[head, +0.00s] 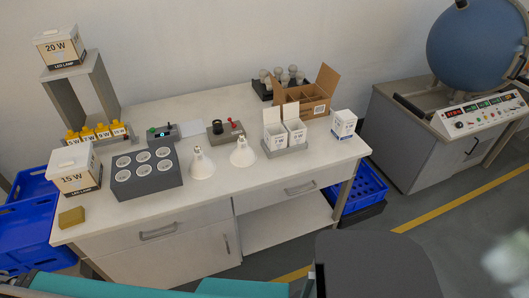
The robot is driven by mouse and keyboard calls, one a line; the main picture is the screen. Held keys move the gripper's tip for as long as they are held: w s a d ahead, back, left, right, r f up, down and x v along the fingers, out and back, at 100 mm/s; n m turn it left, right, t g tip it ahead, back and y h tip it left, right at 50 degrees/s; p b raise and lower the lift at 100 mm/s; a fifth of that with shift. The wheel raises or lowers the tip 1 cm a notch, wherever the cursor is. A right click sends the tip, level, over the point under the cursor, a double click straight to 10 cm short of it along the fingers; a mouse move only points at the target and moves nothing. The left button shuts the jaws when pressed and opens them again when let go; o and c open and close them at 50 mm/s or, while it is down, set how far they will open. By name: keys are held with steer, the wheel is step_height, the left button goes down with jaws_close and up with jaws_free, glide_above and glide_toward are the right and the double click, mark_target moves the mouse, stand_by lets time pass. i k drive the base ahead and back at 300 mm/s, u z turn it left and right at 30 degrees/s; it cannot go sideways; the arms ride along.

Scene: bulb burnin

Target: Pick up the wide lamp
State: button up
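Two white cone-shaped reflector lamps stand on the bench, wide face down and narrow base up. One lamp (202,168) is right of the grey socket block, near the front edge. The other lamp (243,155) is a little to its right and farther back. They look alike and stand apart; I cannot tell which is the one called wide. My gripper is not in view.
The white bench (205,210) also carries a grey socket block (148,190), a 15 W box (73,182), a small tester with a red lever (226,134), two open white boxes (286,135) and a cardboard divider box (318,98). Bare bench lies in front of the lamps.

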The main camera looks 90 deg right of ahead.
mark_target(243, 154)
steer(key=u, duration=0.05)
steer(key=k, duration=1.85)
steer(key=z, duration=1.55)
steer(key=i, duration=0.5)
steer(key=z, duration=0.1)
